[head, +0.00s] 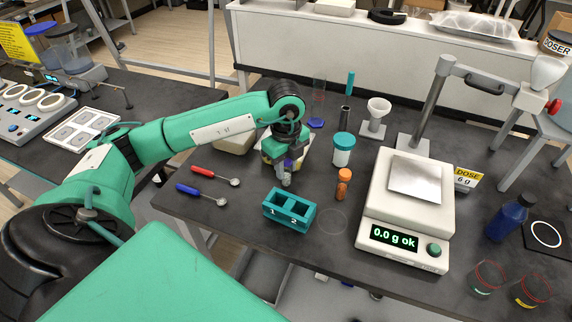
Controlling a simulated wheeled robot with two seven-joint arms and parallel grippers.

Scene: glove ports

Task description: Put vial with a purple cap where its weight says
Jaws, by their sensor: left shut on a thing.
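My left gripper (286,158) points down over the dark table and is shut on the vial with a purple cap (287,178). The gripper hides part of the vial. It hangs just behind the teal rack (289,226), whose two slots are marked 1 and 2 and look empty. The white scale (383,212) stands to the right, its pan (415,178) empty and its display (394,238) reading "0.0 g ok". A yellow sign (467,178) beside the scale reads "DOSE 6 g". My right gripper is not in view.
An orange vial (343,185) and a teal-lidded jar (342,155) stand between rack and scale. Red (216,175) and blue (202,194) spoons lie left. A blue bottle (508,220) and glass beakers (488,277) are at right.

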